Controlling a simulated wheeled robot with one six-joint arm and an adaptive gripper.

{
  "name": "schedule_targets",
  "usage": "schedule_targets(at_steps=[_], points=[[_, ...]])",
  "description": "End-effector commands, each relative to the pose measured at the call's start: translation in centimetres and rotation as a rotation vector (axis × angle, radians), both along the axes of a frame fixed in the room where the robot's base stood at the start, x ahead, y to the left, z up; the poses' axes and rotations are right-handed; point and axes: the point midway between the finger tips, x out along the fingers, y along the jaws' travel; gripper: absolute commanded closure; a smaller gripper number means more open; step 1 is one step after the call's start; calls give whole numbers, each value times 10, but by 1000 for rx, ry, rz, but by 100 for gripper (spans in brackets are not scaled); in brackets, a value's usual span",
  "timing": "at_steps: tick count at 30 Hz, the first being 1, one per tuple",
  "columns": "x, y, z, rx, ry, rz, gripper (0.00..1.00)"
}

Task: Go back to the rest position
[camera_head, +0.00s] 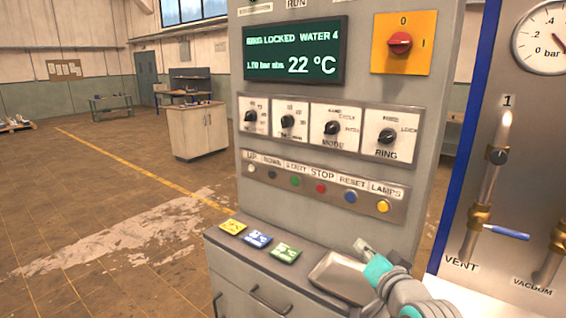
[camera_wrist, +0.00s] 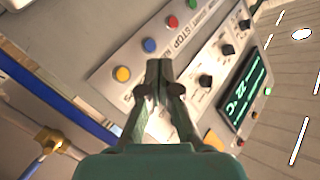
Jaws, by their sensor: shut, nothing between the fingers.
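My gripper (camera_head: 362,246) is shut and empty in the head view, low in front of the control panel (camera_head: 330,212), above the ledge near a grey tray (camera_head: 338,275). In the wrist view my gripper (camera_wrist: 158,64) points at the panel, with its closed fingertips in front of the button row. The ring knob (camera_head: 387,136) and other knobs sit above the buttons. The display (camera_head: 291,52) reads "RING LOCKED WATER 4", about 1 bar abs and 22 °C. The wrist view also shows the display (camera_wrist: 243,93), tilted.
A red rotary switch (camera_head: 400,42) sits on an orange plate. At right are a gauge (camera_head: 545,38), pipes and the blue vent valve handle (camera_head: 506,231). Open floor lies at left, with a cabinet (camera_head: 198,131) behind.

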Motion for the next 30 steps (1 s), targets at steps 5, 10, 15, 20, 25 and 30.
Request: schedule_targets(at_steps=[5,10,15,20,25,30], points=[[-6,0,-18,-9,6,-5,100],[-15,0,-37,-19,8,-12,100],[-30,-1,-65,-38,13,-21,100],[-52,-2,-100,-62,20,-33,100],[-91,-3,-149,-107,30,-51,100],[-137,-5,-190,-160,37,-65,100]])
